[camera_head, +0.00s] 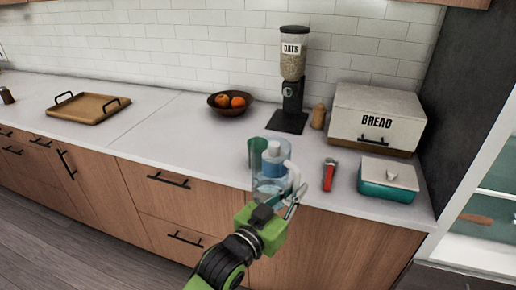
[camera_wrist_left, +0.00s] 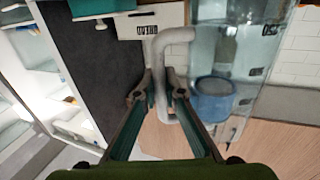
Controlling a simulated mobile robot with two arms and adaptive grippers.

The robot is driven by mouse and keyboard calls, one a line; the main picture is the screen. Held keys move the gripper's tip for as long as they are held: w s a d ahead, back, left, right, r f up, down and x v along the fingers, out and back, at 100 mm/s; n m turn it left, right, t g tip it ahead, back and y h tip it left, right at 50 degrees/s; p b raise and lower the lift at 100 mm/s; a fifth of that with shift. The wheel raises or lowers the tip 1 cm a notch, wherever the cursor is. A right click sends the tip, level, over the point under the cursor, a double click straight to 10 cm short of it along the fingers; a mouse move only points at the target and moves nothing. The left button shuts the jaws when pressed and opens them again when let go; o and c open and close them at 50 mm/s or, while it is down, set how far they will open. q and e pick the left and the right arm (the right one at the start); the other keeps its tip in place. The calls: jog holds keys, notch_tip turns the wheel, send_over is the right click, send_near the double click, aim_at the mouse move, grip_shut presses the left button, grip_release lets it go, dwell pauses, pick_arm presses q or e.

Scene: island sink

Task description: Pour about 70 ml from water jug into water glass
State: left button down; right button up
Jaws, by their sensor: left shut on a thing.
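The water jug (camera_head: 270,190) is clear with a whitish handle (camera_head: 297,186), near the counter's front edge in the head view. My left gripper (camera_head: 288,205) is shut on that handle. In the left wrist view the pale handle (camera_wrist_left: 165,50) passes between the fingers (camera_wrist_left: 160,95), and the clear jug body (camera_wrist_left: 235,40) is to the right. A green-tinted glass-like vessel (camera_head: 257,150) shows at the jug's upper left; I cannot tell if it is the water glass. A blue container (camera_wrist_left: 212,100) shows through or beside the jug. The water level is unclear. My right gripper is out of view.
A red-handled tool (camera_head: 329,175) and a teal box with a pale lid (camera_head: 387,180) lie to the right. The bread box (camera_head: 376,112), oats dispenser (camera_head: 292,75) and fruit bowl (camera_head: 228,108) stand behind. A wooden tray (camera_head: 88,108) is far left. Counter between tray and jug is clear.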

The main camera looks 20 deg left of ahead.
pick_arm(q)
jog(key=w+d+f+m+h+b, duration=0.1)
jog(key=w+d+b, duration=0.1)
jog(key=w, duration=0.5)
jog(key=shift+w+d+f+g+h, duration=0.15)
jog(key=shift+w+d+g+h, duration=0.15)
jog(key=shift+w+g+h, duration=0.1)
